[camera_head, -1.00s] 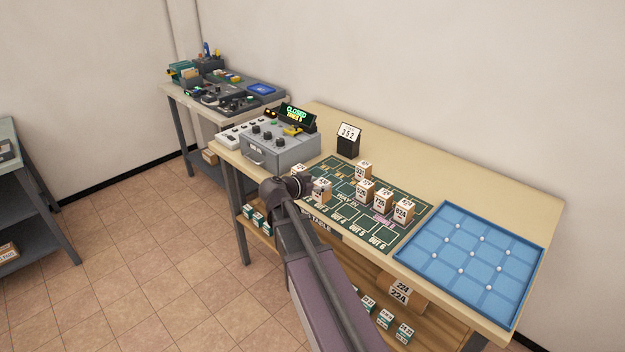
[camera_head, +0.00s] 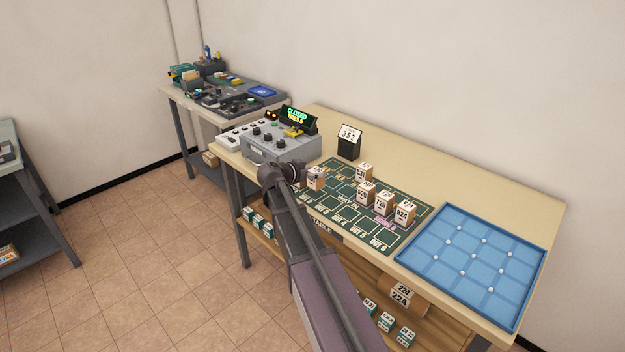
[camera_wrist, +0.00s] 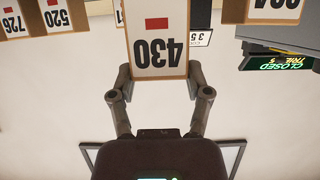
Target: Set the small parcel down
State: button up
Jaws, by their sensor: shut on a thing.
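The small parcel (camera_wrist: 160,35), a white-faced box marked 430 with a red patch, sits between the two fingers of my gripper (camera_wrist: 160,72) in the wrist view, which looks upside down. My gripper is shut on it. In the head view my wrist (camera_head: 283,173) is over the front left of the green board (camera_head: 345,207), and what looks like the held parcel (camera_head: 316,178) shows just right of it. The fingers are hidden there. I cannot tell whether the parcel touches the board.
Several parcels (camera_head: 384,203) stand on the board's right half. Another parcel (camera_wrist: 262,9) is close beside the held one in the wrist view. A grey control box (camera_head: 280,140) with a CLOSED display (camera_head: 297,118) stands behind left. A blue tray (camera_head: 432,270) lies right. The front squares look free.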

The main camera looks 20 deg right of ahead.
aim_at(309, 179)
jog(key=shift+w+d, duration=0.1)
jog(key=shift+w, duration=0.3)
jog(key=shift+w+f+b, duration=0.2)
jog(key=shift+f+b, duration=1.6)
jog(key=shift+f, duration=0.2)
jog(key=o, duration=1.2)
jog(key=shift+r, duration=0.25)
jog(key=p+v, duration=0.4)
jog(key=v, duration=0.8)
jog(key=shift+d+p, duration=0.1)
jog(key=shift+p, duration=0.2)
